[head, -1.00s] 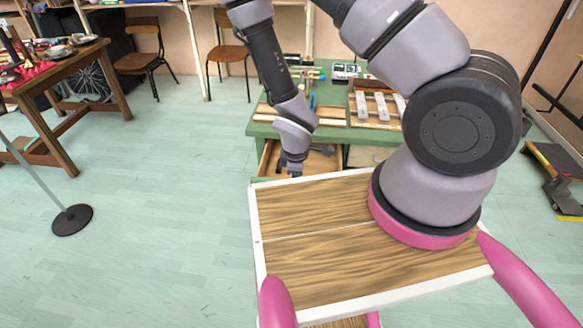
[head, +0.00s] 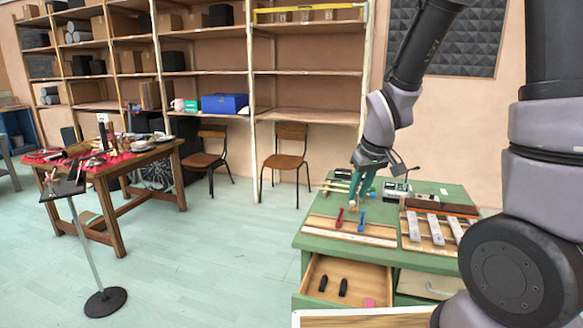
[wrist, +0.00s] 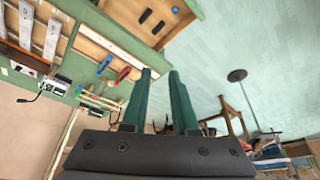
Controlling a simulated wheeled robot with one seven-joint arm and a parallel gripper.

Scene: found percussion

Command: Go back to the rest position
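My gripper (head: 362,190) is at the end of my raised arm, above the green workbench (head: 446,192) in the head view. Its two teal fingers point down in that view. I cannot judge the height of the fingers over the bench exactly.
An open drawer (head: 318,270) under the bench holds two black pieces and a pink one. Metal bars on a wooden frame (head: 412,242) lie right on the bench. A stand (head: 104,301) and wooden table (head: 120,164) are left. Floor between is clear.

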